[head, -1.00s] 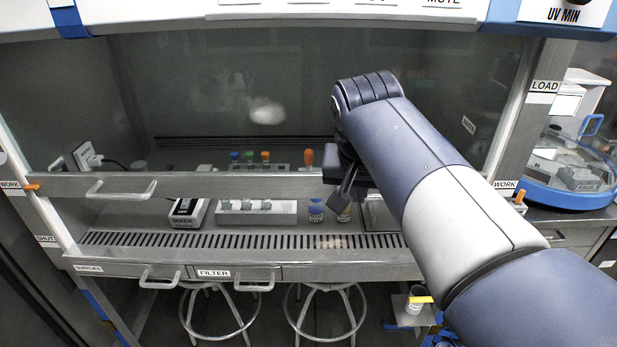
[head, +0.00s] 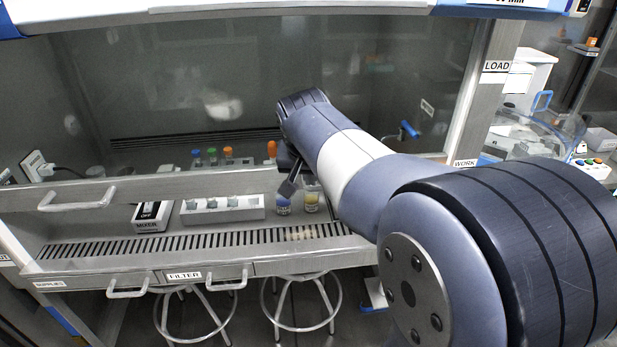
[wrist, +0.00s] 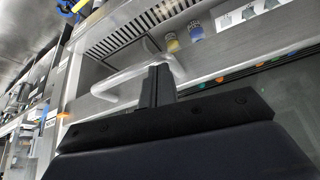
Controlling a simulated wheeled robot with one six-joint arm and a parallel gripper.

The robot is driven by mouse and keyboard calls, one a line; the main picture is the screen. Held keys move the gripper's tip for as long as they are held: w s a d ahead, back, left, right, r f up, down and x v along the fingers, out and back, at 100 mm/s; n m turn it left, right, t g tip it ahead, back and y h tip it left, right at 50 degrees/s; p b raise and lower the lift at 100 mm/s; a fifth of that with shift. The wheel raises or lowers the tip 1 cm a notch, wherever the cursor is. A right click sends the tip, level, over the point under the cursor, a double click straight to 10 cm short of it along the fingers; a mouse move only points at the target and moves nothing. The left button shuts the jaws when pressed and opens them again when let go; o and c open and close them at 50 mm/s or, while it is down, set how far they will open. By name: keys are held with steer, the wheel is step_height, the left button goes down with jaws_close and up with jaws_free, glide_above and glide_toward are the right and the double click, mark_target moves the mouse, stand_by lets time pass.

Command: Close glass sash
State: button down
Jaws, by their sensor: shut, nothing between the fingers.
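The glass sash (head: 240,100) of the cabinet is partly lowered. Its metal bottom rail (head: 130,190) crosses above the work surface, with a gap below it. A bar handle (head: 77,198) is on the rail's left part. My gripper (head: 290,187) is shut and empty, in front of the rail's right part. In the wrist view my gripper's fingers (wrist: 155,82) overlap a pale bar handle (wrist: 120,85) on the rail. I cannot tell whether they touch it. My arm hides this handle in the head view.
On the work surface stand a mixer box (head: 151,217), a white rack (head: 222,208), a blue-labelled cup (head: 283,203) and a yellow cup (head: 311,200). Capped tubes (head: 212,156) show behind the glass. Stools (head: 300,302) stand below. A side counter is at the right.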

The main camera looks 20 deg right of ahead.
steer(key=shift+x, duration=0.95)
steer(key=shift+f, duration=0.15)
step_height(320, 180, down, 21)
steer(key=b, duration=1.5)
